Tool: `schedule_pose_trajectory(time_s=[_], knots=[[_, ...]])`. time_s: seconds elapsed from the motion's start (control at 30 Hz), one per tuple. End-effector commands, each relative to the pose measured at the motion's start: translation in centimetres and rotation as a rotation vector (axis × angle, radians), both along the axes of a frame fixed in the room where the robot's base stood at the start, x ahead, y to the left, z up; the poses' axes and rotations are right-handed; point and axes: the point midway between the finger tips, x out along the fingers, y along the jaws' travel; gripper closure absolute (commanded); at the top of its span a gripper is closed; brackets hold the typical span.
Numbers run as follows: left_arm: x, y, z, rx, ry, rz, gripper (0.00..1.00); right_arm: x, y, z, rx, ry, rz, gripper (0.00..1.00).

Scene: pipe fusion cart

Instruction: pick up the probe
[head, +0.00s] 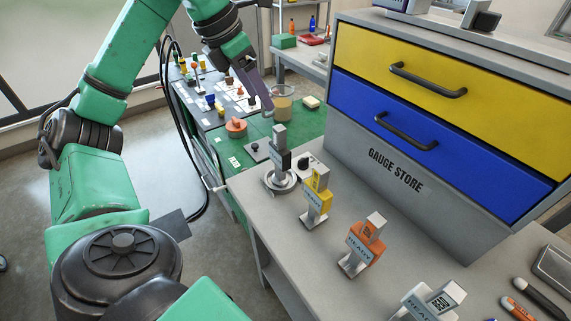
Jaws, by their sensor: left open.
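My left gripper (265,99) is open, seen edge-on, above and beyond the row, close to a glass beaker (284,103) in the picture. Nothing shows between its fingers. My right gripper is out of view.
A grey cabinet marked gauge store (397,170), with a yellow drawer (450,75) and a blue drawer (430,135), stands along the bench's right side. A green-topped cart (310,123) with small coloured parts lies beyond. Pens (520,308) lie at lower right.

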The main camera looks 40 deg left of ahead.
Motion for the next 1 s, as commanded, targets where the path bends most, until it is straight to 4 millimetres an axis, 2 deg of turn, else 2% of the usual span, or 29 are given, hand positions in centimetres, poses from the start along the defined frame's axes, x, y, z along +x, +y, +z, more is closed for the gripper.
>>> schedule_pose_trajectory(time_s=[0.1,0.23,0.47,0.6,0.73,0.9,0.93,1.0], knots=[[0.9,-0.3,-2.9,0.002,0.008,-0.001,0.32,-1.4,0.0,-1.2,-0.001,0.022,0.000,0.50],[2.1,-0.7,-6.0,0.000,0.007,-0.001,0.32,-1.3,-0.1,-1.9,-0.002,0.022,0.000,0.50],[3.4,-1.0,-8.9,0.000,0.004,-0.002,0.32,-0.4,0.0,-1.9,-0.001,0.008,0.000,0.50],[4.1,-1.0,-11.5,0.000,0.007,-0.001,0.32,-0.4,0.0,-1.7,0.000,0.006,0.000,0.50],[4.8,-1.2,-12.9,-0.001,0.002,-0.002,0.32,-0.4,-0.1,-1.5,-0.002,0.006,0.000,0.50],[4.8,-1.3,-13.0,-0.001,0.001,-0.002,0.32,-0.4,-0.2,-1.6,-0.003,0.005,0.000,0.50],[4.8,-1.3,-13.0,-0.001,0.001,-0.002,0.36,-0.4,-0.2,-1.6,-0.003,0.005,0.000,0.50],[4.8,-1.3,-13.0,-0.001,0.001,-0.002,0.63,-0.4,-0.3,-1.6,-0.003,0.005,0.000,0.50]])
